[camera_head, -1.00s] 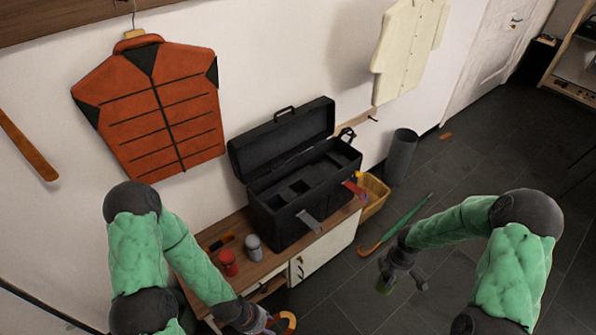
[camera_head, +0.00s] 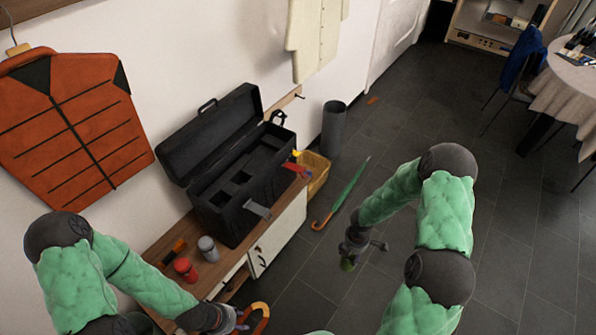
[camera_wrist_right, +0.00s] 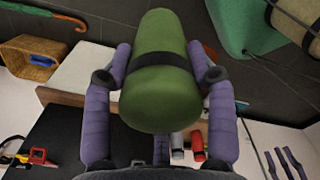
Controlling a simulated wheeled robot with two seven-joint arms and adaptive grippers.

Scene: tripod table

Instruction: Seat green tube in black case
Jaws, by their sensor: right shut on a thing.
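The green tube (camera_wrist_right: 160,95), a rounded roll with a black band, is between the fingers of my right gripper (camera_wrist_right: 160,62), which is shut on it. In the head view the tube (camera_head: 348,264) is a small green spot under my right gripper (camera_head: 362,248), in front of the bench and right of the case. The black case (camera_head: 228,207) stands open on the bench, its lid tilted back and dark compartments inside. My left gripper (camera_head: 226,319) is low at the bench's front, beside an orange ring (camera_head: 264,318); its fingers are too unclear to judge.
The wooden bench (camera_head: 160,250) holds a red can (camera_head: 186,270) and a grey can (camera_head: 208,248) left of the case.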

